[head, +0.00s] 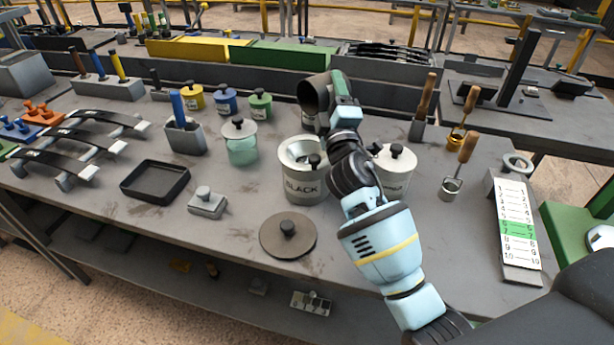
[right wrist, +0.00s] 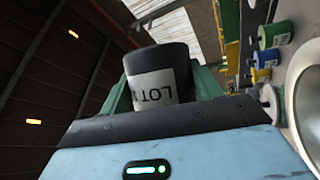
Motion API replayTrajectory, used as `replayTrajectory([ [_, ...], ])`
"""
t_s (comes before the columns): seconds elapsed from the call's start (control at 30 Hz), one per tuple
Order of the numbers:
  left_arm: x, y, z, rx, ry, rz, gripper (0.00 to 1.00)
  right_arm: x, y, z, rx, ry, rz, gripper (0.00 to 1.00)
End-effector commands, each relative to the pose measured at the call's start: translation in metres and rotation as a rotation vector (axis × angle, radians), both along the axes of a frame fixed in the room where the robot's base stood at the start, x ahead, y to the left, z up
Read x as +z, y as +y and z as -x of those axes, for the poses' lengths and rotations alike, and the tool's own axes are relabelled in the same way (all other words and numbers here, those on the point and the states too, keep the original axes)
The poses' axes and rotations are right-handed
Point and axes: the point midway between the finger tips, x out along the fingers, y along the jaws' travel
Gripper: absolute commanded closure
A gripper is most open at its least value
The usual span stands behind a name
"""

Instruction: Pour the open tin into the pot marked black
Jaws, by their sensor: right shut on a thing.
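The dark open tin (head: 312,93) is held in my right gripper (head: 341,88), tipped over with its dark mouth towards the left. In the right wrist view the tin (right wrist: 158,68) sits between the green fingers and carries a white label reading LOT. My right gripper is shut on it, above and a little behind the pot marked BLACK (head: 301,187). The pot is pale, stands upright and is open, with a metallic, funnel-like inside and a dark knob at its right edge. I see no stream from the tin. My left gripper is out of view.
A dark round lid (head: 288,236) lies in front of the pot. A second pale pot (head: 395,170) with a lid stands right of it, partly behind my arm. A green-tinted jar (head: 240,145), an empty black tray (head: 155,181) and a grey knobbed block (head: 207,203) are to the left.

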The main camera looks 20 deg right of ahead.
Motion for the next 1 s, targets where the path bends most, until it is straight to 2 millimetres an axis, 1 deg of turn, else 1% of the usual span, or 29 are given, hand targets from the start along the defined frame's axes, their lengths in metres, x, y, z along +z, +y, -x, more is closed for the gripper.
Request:
replayTrajectory([
  [0.17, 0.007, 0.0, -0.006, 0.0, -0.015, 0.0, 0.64, 0.001, -0.001, 0.0, 0.0, 0.014, -0.052, 0.74],
  [0.8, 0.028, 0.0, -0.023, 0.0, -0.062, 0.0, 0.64, -0.01, -0.005, -0.002, 0.001, 0.081, -0.234, 0.74],
  [1.0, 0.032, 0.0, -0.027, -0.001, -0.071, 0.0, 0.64, -0.014, -0.006, -0.002, 0.0, 0.096, -0.272, 0.74],
])
